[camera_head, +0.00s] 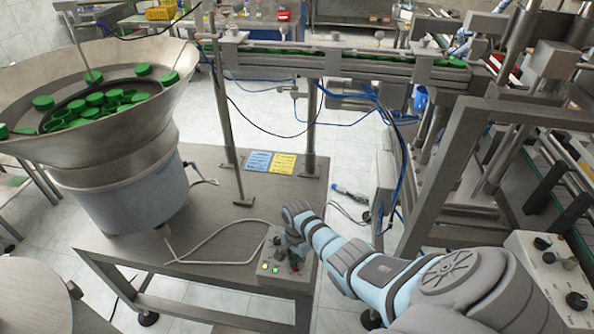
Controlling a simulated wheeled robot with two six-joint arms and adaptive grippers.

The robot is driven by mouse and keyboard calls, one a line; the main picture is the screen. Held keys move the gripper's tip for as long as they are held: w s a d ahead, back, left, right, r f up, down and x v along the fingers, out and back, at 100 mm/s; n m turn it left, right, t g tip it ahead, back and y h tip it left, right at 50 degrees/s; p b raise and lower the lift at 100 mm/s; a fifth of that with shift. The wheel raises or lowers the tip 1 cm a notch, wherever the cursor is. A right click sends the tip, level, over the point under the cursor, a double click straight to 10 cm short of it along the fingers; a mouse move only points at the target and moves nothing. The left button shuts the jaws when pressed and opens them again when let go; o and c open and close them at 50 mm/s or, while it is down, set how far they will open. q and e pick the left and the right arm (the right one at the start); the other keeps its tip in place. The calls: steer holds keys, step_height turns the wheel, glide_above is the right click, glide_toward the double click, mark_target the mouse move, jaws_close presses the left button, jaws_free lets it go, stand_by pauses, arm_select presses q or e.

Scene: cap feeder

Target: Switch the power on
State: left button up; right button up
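A small grey control box (307,270) sits at the front edge of the grey metal table. A lit yellow button (265,266) and a lit green button (276,269) show on its front part. A knob (277,240) shows toward its back. My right arm reaches in from the lower right. My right gripper (292,254) points down at the box and covers part of its top. Whether the fingers touch a switch, and whether they are open or shut, I cannot tell. My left gripper is not in view.
A feeder bowl (130,135) with several green caps stands on the left of the table. A cable (205,250) loops left of the box. A metal post (233,150) stands behind it. A white panel with black knobs (541,243) is at the lower right.

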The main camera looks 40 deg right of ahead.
steer(key=shift+o, duration=1.1)
steer(key=shift+r, duration=0.1)
step_height(320, 180, up, 12)
